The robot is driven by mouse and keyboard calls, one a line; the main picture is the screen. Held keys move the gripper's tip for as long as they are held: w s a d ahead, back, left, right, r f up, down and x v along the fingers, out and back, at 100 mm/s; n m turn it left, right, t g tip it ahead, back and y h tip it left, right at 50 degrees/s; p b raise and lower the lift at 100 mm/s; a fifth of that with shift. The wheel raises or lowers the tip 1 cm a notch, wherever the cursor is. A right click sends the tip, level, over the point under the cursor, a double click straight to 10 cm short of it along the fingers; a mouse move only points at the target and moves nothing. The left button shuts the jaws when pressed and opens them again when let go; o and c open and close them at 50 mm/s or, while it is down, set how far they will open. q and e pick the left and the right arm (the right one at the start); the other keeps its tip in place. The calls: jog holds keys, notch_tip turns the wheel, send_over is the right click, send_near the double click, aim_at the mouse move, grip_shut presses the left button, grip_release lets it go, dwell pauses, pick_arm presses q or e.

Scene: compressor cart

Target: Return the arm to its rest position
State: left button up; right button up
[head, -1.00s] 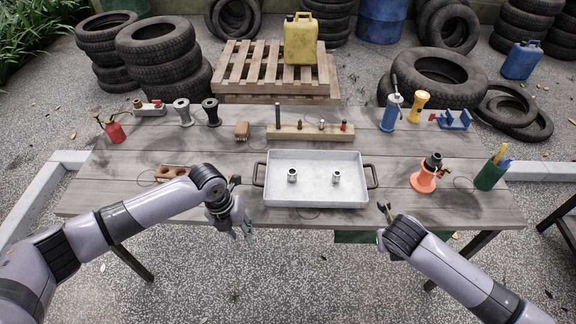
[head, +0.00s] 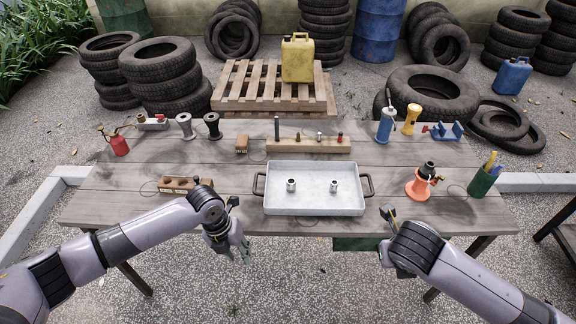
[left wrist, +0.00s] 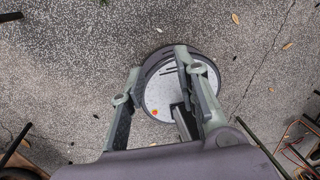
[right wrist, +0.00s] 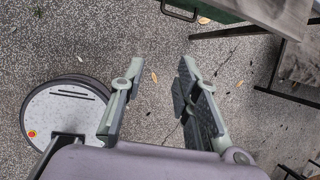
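My left arm (head: 150,233) comes in from the left, and its gripper (head: 238,253) hangs over the ground just in front of the workbench's front edge. In the left wrist view the left gripper (left wrist: 158,64) has its fingers apart with nothing between them. My right arm (head: 465,275) comes in from the lower right. Its gripper is mostly hidden behind its wrist in the head view. In the right wrist view the right gripper (right wrist: 159,68) is open and empty, with ground beyond the fingers. Both grippers are clear of the bench items.
The wooden workbench (head: 230,172) lies ahead. A grey tray (head: 313,205) with two small metal cylinders sits near its front edge. A brown block with holes (head: 180,184) lies left of it. An orange jack (head: 420,186) and green cup (head: 482,182) stand at right.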

jog(key=shift+r, duration=0.3)
